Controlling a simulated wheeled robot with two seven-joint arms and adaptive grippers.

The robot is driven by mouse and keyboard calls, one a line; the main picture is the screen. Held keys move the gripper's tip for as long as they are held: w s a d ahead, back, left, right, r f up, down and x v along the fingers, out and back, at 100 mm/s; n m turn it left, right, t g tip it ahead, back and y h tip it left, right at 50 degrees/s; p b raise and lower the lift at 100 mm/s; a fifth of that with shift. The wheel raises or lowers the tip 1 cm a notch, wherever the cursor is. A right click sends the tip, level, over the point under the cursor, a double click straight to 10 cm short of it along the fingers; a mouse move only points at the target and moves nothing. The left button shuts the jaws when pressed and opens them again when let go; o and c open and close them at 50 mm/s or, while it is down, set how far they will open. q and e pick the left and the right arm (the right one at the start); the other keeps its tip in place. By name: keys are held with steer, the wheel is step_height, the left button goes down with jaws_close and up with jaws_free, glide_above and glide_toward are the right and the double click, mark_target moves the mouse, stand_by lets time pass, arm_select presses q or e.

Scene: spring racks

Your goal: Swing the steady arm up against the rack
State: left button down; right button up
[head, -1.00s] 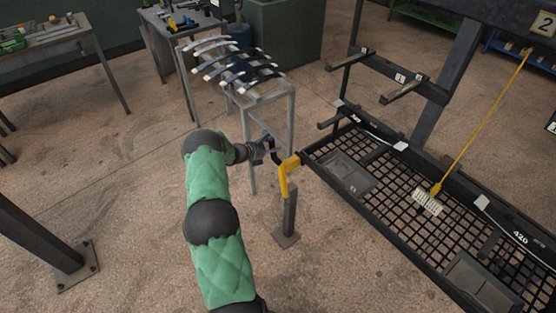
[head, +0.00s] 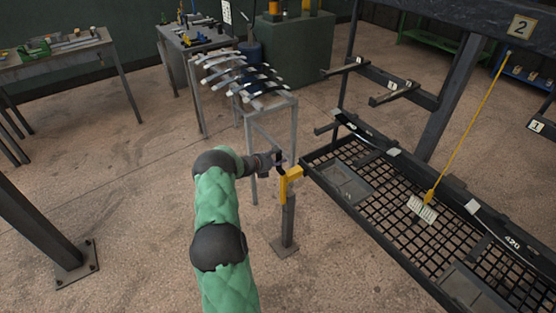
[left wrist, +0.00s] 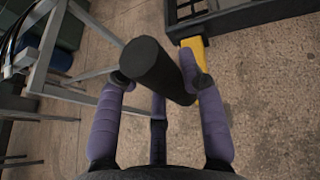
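The steady arm's yellow end (head: 291,183) sits on a short grey post (head: 289,220) at the left end of the rack (head: 345,222). In the left wrist view a thick black cylindrical grip (left wrist: 158,70) lies slanted between the fingers, with the yellow part (left wrist: 197,47) just beyond. My left gripper (head: 279,162) is at this grip, just left of the yellow part. Its purple fingers (left wrist: 160,80) stand on either side of the grip, tips bent inward and partly hidden by it. Whether they press on it I cannot tell. My right gripper is out of view.
A grey stand (head: 270,104) with several curved springs is behind my left gripper. A yellow pole with a white tag (head: 422,209) is over the rack's mesh. Workbenches (head: 60,50) are at the back left. A dark post (head: 38,235) stands at left. Floor between is clear.

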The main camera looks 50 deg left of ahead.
arm_select(q)
steer(key=c, duration=0.7)
jaws_free()
steer(key=shift+w+d+f, duration=0.1)
steer(key=shift+d+f, duration=0.05)
steer(key=shift+d, duration=0.2)
steer(key=shift+c, duration=0.2)
steer(key=shift+s+r, duration=0.35)
steer(key=shift+s, duration=0.25)
steer(key=v, duration=1)
steer(key=shift+s+r, duration=0.2)
steer(key=shift+s, duration=0.1)
